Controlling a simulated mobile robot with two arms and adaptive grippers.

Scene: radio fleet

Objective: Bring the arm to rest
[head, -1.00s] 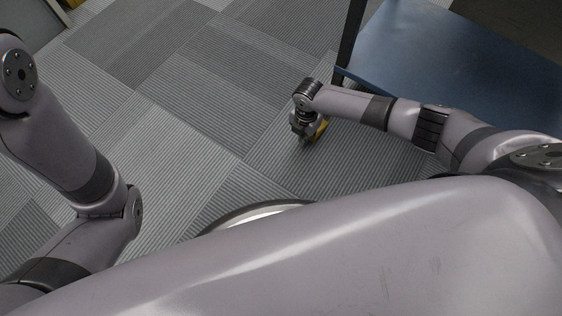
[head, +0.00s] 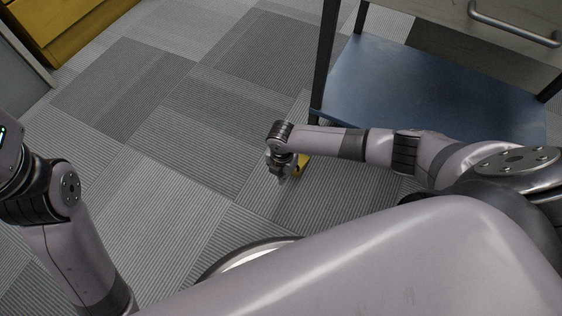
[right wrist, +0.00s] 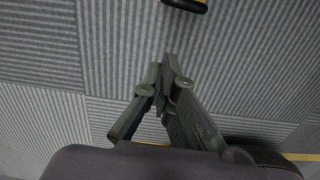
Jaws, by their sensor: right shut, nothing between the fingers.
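My right gripper (head: 279,177) hangs at the end of my right arm, pointing down over the carpet. Its dark fingers also show in the right wrist view (right wrist: 168,72), closed together with nothing between them. A small yellow thing (head: 301,163) shows just right of the gripper in the head view, partly hidden by it; I cannot tell what it is. A black and yellow piece (right wrist: 187,4) is cut off at the top of the right wrist view, apart from the fingertips. My left arm comes in at the left edge, with its fingers out of view.
A cart with a blue lower shelf (head: 410,85) and a dark leg (head: 325,60) stands right of and beyond my right gripper. A yellow-fronted cabinet (head: 75,28) stands at the upper left. The grey carpet (head: 190,120) between them is clear.

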